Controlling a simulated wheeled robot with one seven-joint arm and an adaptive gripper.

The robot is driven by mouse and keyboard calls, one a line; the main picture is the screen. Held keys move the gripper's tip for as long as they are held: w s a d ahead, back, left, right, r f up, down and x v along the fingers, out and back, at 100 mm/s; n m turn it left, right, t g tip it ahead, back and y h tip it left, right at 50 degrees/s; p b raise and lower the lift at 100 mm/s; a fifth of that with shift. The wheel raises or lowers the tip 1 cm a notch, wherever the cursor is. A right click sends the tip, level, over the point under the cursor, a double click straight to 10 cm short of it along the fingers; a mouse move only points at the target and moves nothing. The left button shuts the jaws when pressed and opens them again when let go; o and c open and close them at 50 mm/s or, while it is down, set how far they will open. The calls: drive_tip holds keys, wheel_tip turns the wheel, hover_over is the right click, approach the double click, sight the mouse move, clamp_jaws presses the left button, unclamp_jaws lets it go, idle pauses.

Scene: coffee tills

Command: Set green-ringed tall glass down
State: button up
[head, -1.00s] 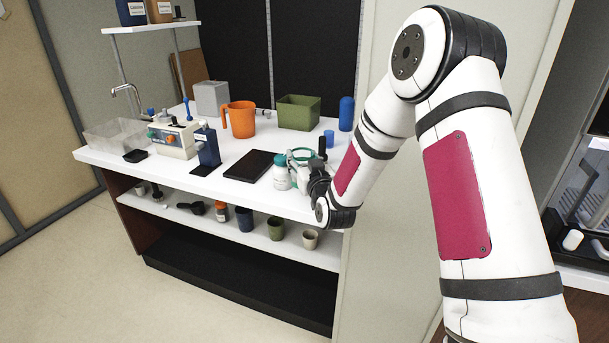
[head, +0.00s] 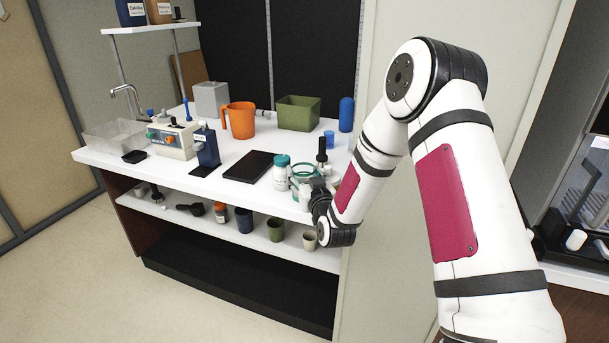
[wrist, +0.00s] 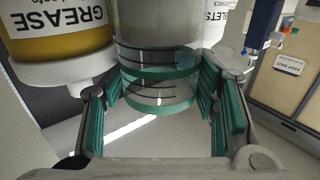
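The green-ringed tall glass (head: 304,170) is at the front right of the white counter in the head view. In the wrist view the clear glass (wrist: 160,92) stands between my fingers, with green bands around it. In the head view my gripper (head: 318,193) is at the counter's front edge, partly hiding the glass. Whether the glass's base touches the counter cannot be told.
A white bottle with a teal cap (head: 281,172) stands close left of the glass. A black-topped item (head: 322,150) stands just behind it. A yellow grease container (wrist: 60,35) is close to my left finger in the wrist view. A black tablet-like pad (head: 248,166) lies further left.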

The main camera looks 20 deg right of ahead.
drive_tip(key=shift+o, duration=0.2)
drive_tip(key=shift+r, duration=0.2)
drive_tip(key=s, duration=1.2)
drive_tip(key=shift+d+p, duration=0.15)
drive_tip(key=shift+p, duration=0.25)
